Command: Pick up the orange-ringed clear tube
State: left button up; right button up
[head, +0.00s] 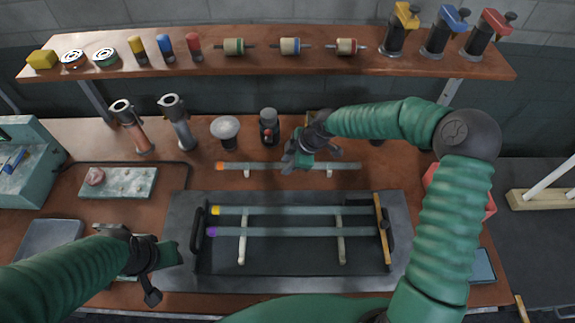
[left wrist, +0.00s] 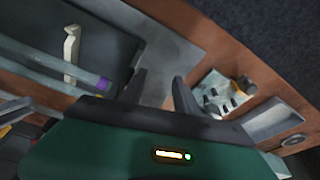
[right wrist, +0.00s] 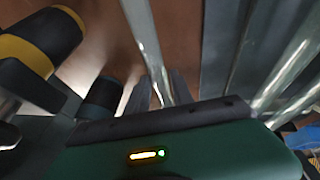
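The clear tube with the orange ring (head: 221,166) lies level across two pale supports, behind the dark tray. The ring is at its left end. My right gripper (head: 302,158) is at the middle of this tube and hides part of it. In the right wrist view, a clear tube (right wrist: 145,35) runs down between the two fingers (right wrist: 160,92). I cannot tell if they press on it. My left gripper (head: 165,272) is open and empty at the left front of the tray; its fingers stand apart in the left wrist view (left wrist: 160,90).
A yellow-ringed tube (head: 270,211) and a purple-ringed tube (head: 270,232) lie on supports in the dark tray (head: 290,275). Upright holders (head: 180,125) and a round-topped stand (head: 225,128) stand behind. A loaded shelf (head: 260,65) spans the back.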

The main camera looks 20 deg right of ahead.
jog(key=shift+d, duration=0.2)
grip_shut()
jog(key=shift+a, duration=0.1)
